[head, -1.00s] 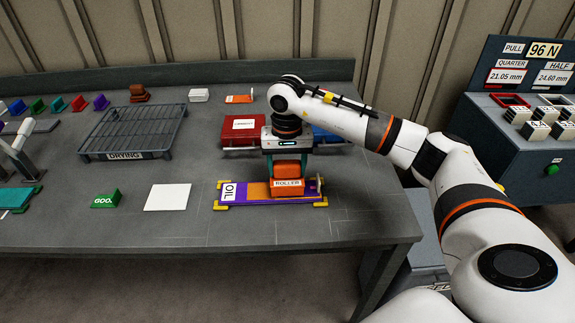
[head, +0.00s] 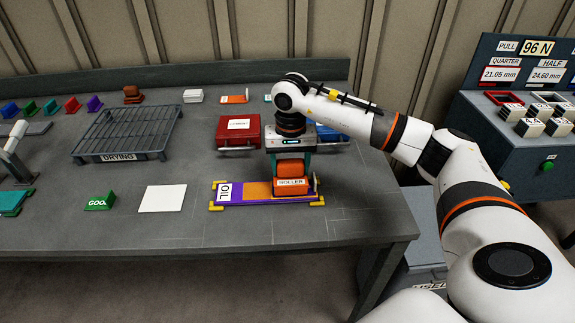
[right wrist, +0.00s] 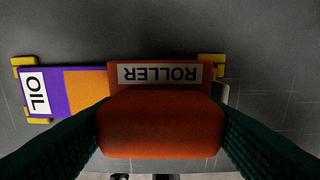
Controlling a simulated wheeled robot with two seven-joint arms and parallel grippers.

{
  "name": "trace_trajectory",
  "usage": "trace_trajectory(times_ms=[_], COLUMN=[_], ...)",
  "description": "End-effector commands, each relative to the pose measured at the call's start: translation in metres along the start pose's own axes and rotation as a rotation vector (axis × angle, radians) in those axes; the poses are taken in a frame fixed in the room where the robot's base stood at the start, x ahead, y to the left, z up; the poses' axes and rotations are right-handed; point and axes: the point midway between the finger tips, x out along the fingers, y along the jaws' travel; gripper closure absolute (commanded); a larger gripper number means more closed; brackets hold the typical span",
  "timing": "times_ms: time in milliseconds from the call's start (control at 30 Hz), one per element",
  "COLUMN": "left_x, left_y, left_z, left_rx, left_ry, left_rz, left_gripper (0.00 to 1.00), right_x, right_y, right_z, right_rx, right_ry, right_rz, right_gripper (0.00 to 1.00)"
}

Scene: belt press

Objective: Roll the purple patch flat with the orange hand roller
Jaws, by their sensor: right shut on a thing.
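The orange hand roller (head: 291,171), labelled ROLLER, is held upright in my right gripper (head: 290,166). My right gripper is shut on it, with the dark green fingers on either side of its orange block (right wrist: 160,128) in the right wrist view. The roller is over the right part of the purple patch (head: 235,203), which has an OIL label at its left end and an orange area in its middle. I cannot tell whether the roller touches the patch. The patch's right part is mostly hidden by the roller.
Yellow corner pieces (head: 216,206) surround the patch. A white square (head: 162,198) and a green GOOD block (head: 101,200) lie to the left. Behind stand a red box (head: 238,131), a blue box (head: 330,131) and a DRYING rack (head: 128,132). The table front is clear.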

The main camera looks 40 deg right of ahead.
Motion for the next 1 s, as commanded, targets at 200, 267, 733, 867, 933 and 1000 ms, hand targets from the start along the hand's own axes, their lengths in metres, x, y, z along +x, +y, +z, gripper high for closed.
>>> trace_trajectory(times_ms=[200, 267, 733, 867, 933, 1000], left_x=[0.001, 0.000, -0.019, -0.025, -0.028, -0.031], left_y=[0.000, 0.000, 0.000, 0.000, 0.000, 0.001], left_z=[0.000, 0.000, 0.002, 0.002, 0.003, 0.003], left_rx=[0.000, 0.000, 0.000, 0.000, 0.000, 0.000], left_ry=[0.000, 0.000, 0.000, 0.000, 0.000, 0.000], left_rz=[0.000, 0.000, 0.000, 0.000, 0.000, 0.000], left_gripper=[0.64, 0.64, 0.64, 0.64, 0.64, 0.64], right_x=[0.001, 0.001, -0.030, -0.041, -0.046, -0.052], right_y=[-0.001, -0.001, -0.001, -0.001, -0.001, 0.000], right_z=[0.000, 0.000, 0.000, 0.000, 0.000, 0.000], right_rx=[-0.001, -0.001, -0.001, -0.001, -0.001, -0.001], right_ry=[0.001, 0.001, 0.000, -0.001, -0.002, -0.002], right_rz=[-0.001, -0.001, 0.000, 0.000, 0.001, 0.001], right_gripper=[0.60, 0.60, 0.60, 0.60, 0.60, 0.60])
